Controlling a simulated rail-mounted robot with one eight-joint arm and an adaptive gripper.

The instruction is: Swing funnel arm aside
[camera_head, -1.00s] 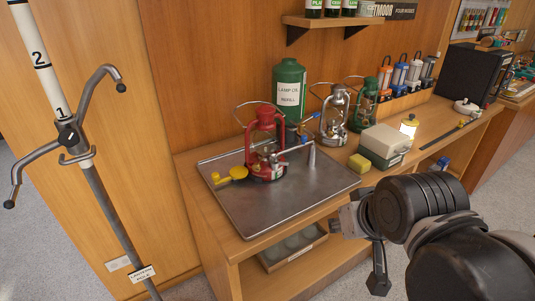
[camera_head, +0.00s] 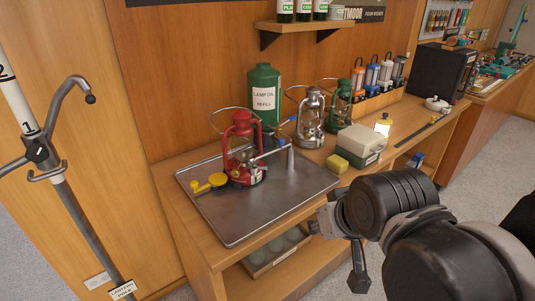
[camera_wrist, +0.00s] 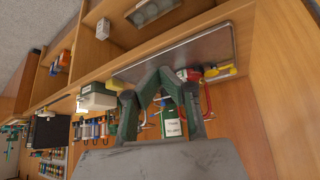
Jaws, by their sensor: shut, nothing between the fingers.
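A red lantern (camera_head: 240,148) stands on a metal tray (camera_head: 235,222) on the bench. A thin metal arm (camera_head: 270,153) runs from a short upright post (camera_head: 290,159) at the tray's right to the lantern's front; its end at the lantern is too small to make out. In the head view, my arm is right of the tray, apart from the lantern and metal arm.
A green lamp oil container (camera_head: 264,98), a silver lantern (camera_head: 311,118) and a green lantern (camera_head: 340,102) stand behind the tray. A yellow sponge (camera_head: 337,163) and pale box (camera_head: 361,145) are to its right. A hooked stand (camera_head: 75,205) is at the left. The tray's front is clear.

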